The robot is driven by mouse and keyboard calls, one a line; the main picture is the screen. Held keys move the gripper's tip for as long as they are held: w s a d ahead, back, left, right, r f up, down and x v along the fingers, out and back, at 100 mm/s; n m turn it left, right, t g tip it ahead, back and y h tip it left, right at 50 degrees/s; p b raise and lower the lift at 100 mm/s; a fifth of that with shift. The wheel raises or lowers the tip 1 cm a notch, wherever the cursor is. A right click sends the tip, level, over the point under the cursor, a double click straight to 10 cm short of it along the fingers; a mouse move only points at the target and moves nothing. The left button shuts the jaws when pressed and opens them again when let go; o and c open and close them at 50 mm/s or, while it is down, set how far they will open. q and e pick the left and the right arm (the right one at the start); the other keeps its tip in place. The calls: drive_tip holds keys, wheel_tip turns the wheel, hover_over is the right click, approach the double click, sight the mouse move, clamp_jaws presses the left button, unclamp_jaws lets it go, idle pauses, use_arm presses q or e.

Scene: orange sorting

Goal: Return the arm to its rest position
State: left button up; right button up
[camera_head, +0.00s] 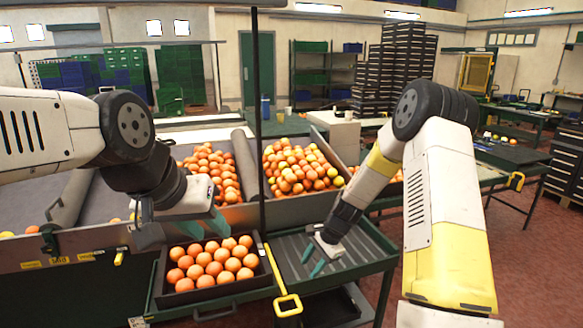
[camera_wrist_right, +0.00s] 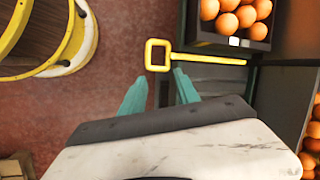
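My left gripper (camera_head: 184,236) is open and empty, with its teal fingers apart, above the left part of a dark crate (camera_head: 160,284) filled with oranges (camera_head: 205,268). My right gripper (camera_head: 312,267) hangs above a dark ribbed tray surface (camera_head: 350,243) to the right of that crate. In the right wrist view its teal fingers (camera_wrist_right: 160,75) stand apart with nothing held between them. A yellow handle (camera_wrist_right: 157,42) shows just beyond the fingertips there; I cannot tell the height gap.
The yellow handle (camera_head: 288,304) sticks out at the front between crate and tray. Two sloped bins of oranges (camera_head: 298,168) lie behind, split by a dark vertical post (camera_head: 258,110). A green-framed table (camera_head: 490,175) stands at right. Red floor (camera_head: 535,262) is clear at far right.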

drive_tip(key=s+d+r+n+t, duration=0.1)
drive_tip(key=s+r+n, duration=0.15)
drive_tip(key=r, duration=0.55)
drive_tip(key=s+d+r+n+t+h, duration=0.15)
drive_tip(key=s+r, duration=0.25)
drive_tip(key=r, duration=0.4)
drive_tip(key=s+d+r+n, duration=0.2)
drive_tip(key=s+r, duration=0.1)
drive_tip(key=r, duration=0.4)
drive_tip(key=s+d+r+n+t, duration=0.1)
drive_tip(key=s+r, duration=0.3)
drive_tip(key=s, duration=0.4)
drive_tip(key=s+d+r+n+t, duration=0.1)
drive_tip(key=s+r+n, duration=0.3)
drive_tip(key=s, duration=0.5)
drive_tip(key=shift+d+r+h, duration=0.35)
drive_tip(key=shift+d+r, duration=0.15)
drive_tip(key=shift+d, duration=0.15)
